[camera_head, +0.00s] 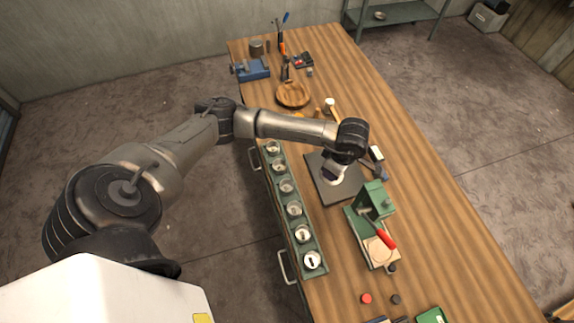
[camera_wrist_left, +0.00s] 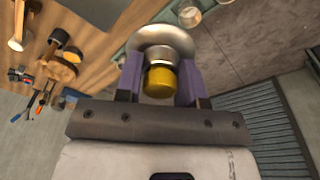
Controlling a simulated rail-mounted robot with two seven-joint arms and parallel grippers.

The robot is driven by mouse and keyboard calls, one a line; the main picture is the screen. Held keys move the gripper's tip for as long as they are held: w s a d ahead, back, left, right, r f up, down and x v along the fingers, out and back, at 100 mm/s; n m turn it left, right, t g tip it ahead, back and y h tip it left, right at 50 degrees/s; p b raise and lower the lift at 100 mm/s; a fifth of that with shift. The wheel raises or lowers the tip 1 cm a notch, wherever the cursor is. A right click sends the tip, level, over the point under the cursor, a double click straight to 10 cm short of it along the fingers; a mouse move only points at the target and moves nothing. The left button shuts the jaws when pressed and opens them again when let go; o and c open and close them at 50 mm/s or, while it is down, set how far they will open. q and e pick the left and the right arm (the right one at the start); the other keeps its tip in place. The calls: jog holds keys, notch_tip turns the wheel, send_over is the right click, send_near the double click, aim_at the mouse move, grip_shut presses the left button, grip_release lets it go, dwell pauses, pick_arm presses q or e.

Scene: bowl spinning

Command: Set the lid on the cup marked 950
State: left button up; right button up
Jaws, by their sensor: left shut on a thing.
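My left gripper (camera_head: 336,172) hangs over the dark square plate on the workbench. In the left wrist view the purple fingers of the left gripper (camera_wrist_left: 160,72) are shut on the lid (camera_wrist_left: 165,40), a round silvery piece with a yellow knob. The lid is beyond the fingertips, and whether it touches anything below is unclear. Several cups, such as the nearest cup (camera_head: 312,260), stand in a row in a long green rack (camera_head: 297,222) left of the plate. Their markings are too small to read, so I cannot tell which is 950. My right gripper is not in view.
A green press (camera_head: 372,215) with a red handle stands right of the dark plate (camera_head: 328,192). A wooden bowl (camera_head: 292,94), a blue vise (camera_head: 252,69) and tools are at the far end. The bench's right side (camera_head: 425,200) is clear.

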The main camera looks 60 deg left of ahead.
pick_arm(q)
jog(key=s+a+f+n+h+p, duration=0.1)
jog(key=s+a+f+n, duration=0.4)
jog(key=n, duration=0.3)
jog(key=s+a+f+n+h, duration=0.1)
jog(key=s+a+f+n, duration=0.3)
jog(key=a+f+n, duration=0.4)
jog(key=shift+n+g, duration=0.4)
jog(key=f+b, duration=0.2)
jog(key=d+f+b, duration=0.1)
jog(key=f+b, duration=0.1)
jog(key=b, duration=0.1)
jog(key=shift+w+f, duration=0.1)
jog(key=shift+f, duration=0.2)
jog(key=shift+f+b, duration=0.3)
jog(key=shift+b, duration=0.05)
jog(key=shift+f, duration=0.2)
jog(key=shift+f+b, duration=0.55)
dwell(0.3)
jog(key=shift+f, duration=0.4)
dwell(0.5)
